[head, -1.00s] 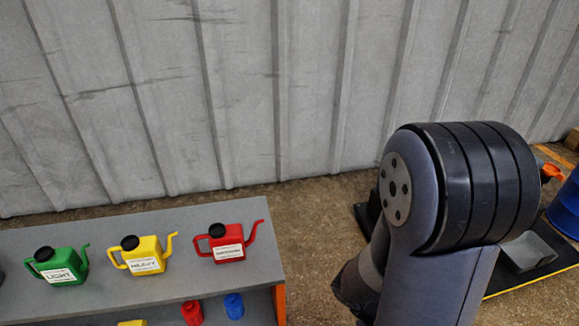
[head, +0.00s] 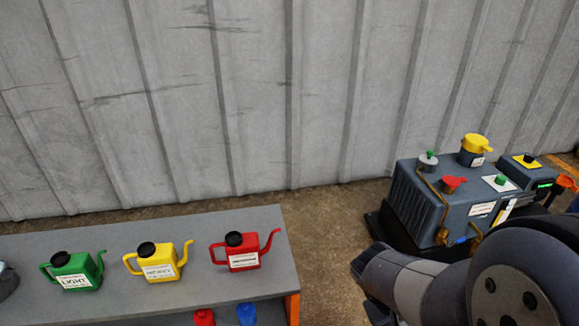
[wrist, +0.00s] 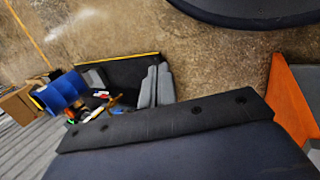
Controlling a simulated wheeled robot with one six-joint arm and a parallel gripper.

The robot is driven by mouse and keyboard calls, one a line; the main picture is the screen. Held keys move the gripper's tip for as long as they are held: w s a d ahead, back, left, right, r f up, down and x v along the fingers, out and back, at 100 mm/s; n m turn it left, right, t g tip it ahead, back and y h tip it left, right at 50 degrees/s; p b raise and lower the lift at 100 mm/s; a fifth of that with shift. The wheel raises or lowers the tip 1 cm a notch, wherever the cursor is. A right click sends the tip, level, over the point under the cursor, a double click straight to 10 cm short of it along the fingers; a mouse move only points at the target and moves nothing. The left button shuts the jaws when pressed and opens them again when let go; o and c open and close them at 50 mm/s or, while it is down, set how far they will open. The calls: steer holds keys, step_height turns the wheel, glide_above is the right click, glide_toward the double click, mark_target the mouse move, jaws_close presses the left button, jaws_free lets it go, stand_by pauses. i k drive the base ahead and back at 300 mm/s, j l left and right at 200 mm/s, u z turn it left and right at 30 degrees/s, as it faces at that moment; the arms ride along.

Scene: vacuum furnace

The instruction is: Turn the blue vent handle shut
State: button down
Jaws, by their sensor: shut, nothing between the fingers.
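A small blue part (head: 459,241), which looks like the blue vent handle, sits low on the front of a dark grey machine (head: 425,200), beside a brass pipe. It is too small to tell how it is turned. My gripper (wrist: 157,68) shows in the wrist view as two grey fingers close together, shut and empty. It is apart from the blue part, which I cannot make out in the wrist view. In the head view my arm covers the machine's lower right, and I cannot make out the fingers there.
A grey bench (head: 200,222) at the left carries green (head: 75,272), yellow (head: 158,264) and red (head: 242,252) oil cans. A corrugated wall (head: 250,90) stands behind. Bare floor (head: 335,225) lies between bench and machine. A blue drum (wrist: 64,90) shows in the wrist view.

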mark_target(456, 242)
steer(key=k+z, duration=0.15)
steer(key=i+l+z, duration=0.2)
steer(key=z, duration=0.25)
steer(key=i+l+z, duration=0.25)
steer(key=z, duration=0.2)
steer(key=i+l+z, duration=0.15)
steer(key=i+z, duration=0.25)
steer(key=k, duration=0.15)
